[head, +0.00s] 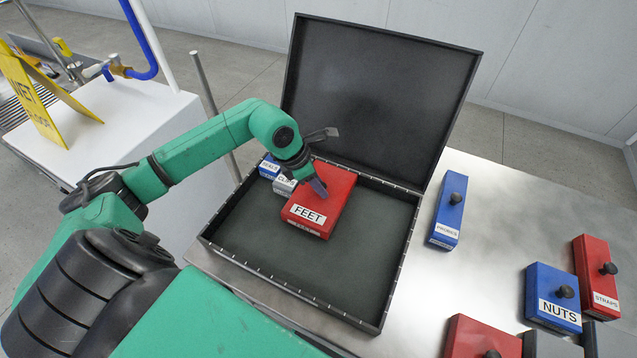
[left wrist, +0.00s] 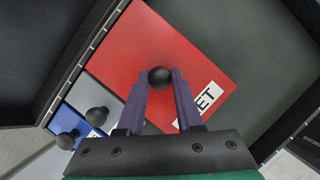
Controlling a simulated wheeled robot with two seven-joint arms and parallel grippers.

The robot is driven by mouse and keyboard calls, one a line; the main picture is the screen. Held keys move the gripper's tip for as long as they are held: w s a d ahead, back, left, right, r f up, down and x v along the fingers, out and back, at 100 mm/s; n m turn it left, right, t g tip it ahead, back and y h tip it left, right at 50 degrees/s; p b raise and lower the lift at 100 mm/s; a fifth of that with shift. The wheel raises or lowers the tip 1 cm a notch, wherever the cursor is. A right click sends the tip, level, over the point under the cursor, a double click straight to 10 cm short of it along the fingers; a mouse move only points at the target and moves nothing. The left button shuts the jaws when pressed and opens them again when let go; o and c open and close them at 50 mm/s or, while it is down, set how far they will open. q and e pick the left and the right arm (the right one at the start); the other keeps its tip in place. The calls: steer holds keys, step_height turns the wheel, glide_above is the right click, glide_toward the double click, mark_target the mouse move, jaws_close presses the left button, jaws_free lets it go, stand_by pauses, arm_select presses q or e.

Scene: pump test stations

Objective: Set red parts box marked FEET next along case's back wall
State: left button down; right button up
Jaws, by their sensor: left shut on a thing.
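The red parts box marked FEET (head: 335,195) is inside the open black case (head: 368,300), towards its back wall. My left gripper (head: 318,187) is over the box, shut on its black knob. In the left wrist view the gripper (left wrist: 160,88) has a finger on each side of the knob of the red box (left wrist: 200,55). A blue box (head: 268,168) and a grey-white box (head: 284,186) stand in the case's back left corner. In the left wrist view the red box is right beside the grey box (left wrist: 115,85); I cannot tell whether they touch. My right gripper is not in view.
The case's lid (head: 375,95) stands open behind it. The case floor is clear at the front and right. On the metal table (head: 480,245) to the right stand a blue PROBES box (head: 449,212), a blue NUTS box (head: 545,290), a red STRAPS box (head: 590,260) and other boxes.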

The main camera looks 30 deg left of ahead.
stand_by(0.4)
arm_select(q)
steer(key=c, duration=0.5)
jaws_free()
steer(key=shift+f, duration=0.1)
steer(key=b+v, duration=0.4)
steer(key=v, duration=1)
steer(key=shift+s+r, duration=0.2)
steer(key=shift+r, duration=0.1)
